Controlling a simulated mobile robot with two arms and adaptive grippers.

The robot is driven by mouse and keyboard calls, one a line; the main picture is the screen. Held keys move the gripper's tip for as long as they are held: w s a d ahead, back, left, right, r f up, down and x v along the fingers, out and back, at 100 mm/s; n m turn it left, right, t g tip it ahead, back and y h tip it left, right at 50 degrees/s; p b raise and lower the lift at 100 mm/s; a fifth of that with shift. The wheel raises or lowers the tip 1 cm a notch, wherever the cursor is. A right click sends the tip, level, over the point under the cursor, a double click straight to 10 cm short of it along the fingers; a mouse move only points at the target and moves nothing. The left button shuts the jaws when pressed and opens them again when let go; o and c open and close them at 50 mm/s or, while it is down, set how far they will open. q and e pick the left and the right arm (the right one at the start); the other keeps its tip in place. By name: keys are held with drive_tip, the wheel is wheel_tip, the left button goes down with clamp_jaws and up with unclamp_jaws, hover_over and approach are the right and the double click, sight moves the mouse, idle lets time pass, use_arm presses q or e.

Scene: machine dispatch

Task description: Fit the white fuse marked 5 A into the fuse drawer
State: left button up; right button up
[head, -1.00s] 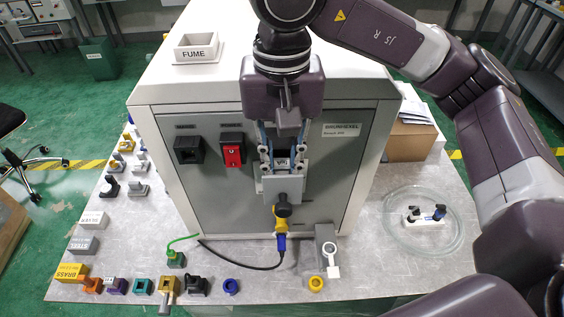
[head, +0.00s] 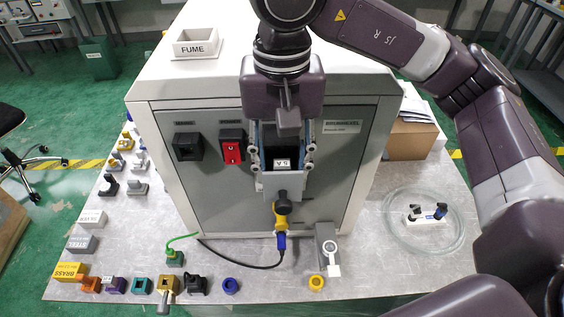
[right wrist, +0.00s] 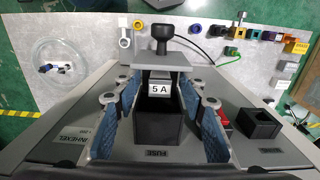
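The white fuse marked 5 A (head: 282,163) sits in the pulled-out fuse drawer, just behind its grey front plate (head: 283,184) with a black knob. In the right wrist view the fuse (right wrist: 159,89) shows its label upright, between the drawer's front plate (right wrist: 160,58) and the black fuse housing (right wrist: 155,125) on the panel. My right gripper (head: 282,150) is open, its blue-padded fingers on either side of the drawer and clear of the fuse. Whether the fuse is fully seated cannot be told. My left gripper is not in view.
Beside the drawer are a red power switch (head: 232,152) and a black mains socket (head: 187,147). A yellow-and-blue plug (head: 281,230) with a black cable is below the knob. Coloured parts line the table's front left.

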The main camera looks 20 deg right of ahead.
drive_tip(key=shift+r, duration=0.15)
drive_tip(key=shift+r+p, duration=1.2)
drive_tip(key=shift+r, duration=0.45)
